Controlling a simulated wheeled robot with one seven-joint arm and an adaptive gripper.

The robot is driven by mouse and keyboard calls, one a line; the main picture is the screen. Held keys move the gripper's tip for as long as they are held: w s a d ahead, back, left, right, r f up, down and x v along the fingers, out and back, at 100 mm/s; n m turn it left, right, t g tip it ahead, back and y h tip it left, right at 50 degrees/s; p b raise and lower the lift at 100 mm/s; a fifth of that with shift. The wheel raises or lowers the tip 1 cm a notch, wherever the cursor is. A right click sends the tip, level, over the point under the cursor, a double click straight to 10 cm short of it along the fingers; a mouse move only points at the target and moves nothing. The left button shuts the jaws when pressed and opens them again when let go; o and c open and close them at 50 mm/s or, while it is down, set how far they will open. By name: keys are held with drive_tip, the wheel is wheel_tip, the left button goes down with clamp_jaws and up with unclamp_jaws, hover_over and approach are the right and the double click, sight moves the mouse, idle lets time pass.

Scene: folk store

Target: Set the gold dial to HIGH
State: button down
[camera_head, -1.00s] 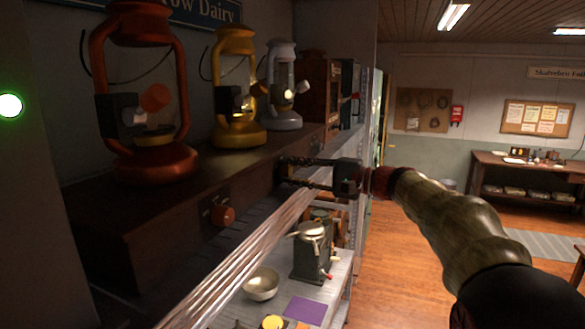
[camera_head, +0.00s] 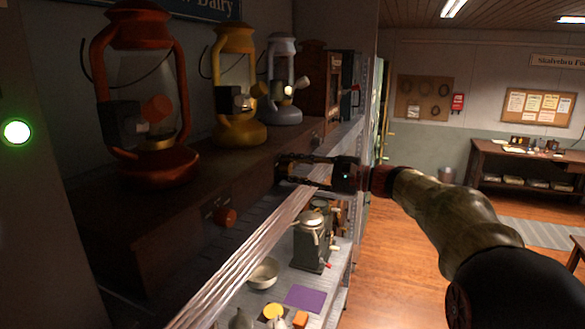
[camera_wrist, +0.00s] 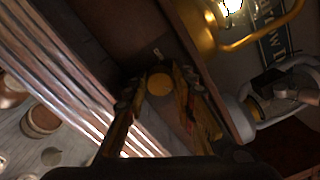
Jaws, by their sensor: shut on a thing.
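The gold dial (camera_wrist: 159,84) is a round yellow knob on the front of the dark brown box (camera_head: 150,235), under the gold lantern (camera_head: 238,90). It shows in the wrist view between the two fingers of my gripper (camera_wrist: 158,92). In the head view my gripper (camera_head: 283,170) hides the dial and reaches in from the right, its fingers at the box front. The gripper is shut on the dial. A small pale mark (camera_wrist: 157,53) sits beside the dial in the wrist view, too small to read. The dial's setting cannot be told.
A red lantern (camera_head: 150,175) and a silver lantern (camera_head: 284,112) also stand on the box. An orange-red dial (camera_head: 226,217) is on its front, left of my gripper. A pale rail (camera_head: 255,248) runs close below my gripper. A shelf below holds a bowl (camera_head: 263,272) and a grey device (camera_head: 312,240).

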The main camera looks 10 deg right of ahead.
drive_tip(key=shift+f, duration=0.15)
drive_tip(key=c, duration=1.5)
unclamp_jaws()
drive_tip(key=v, duration=0.8)
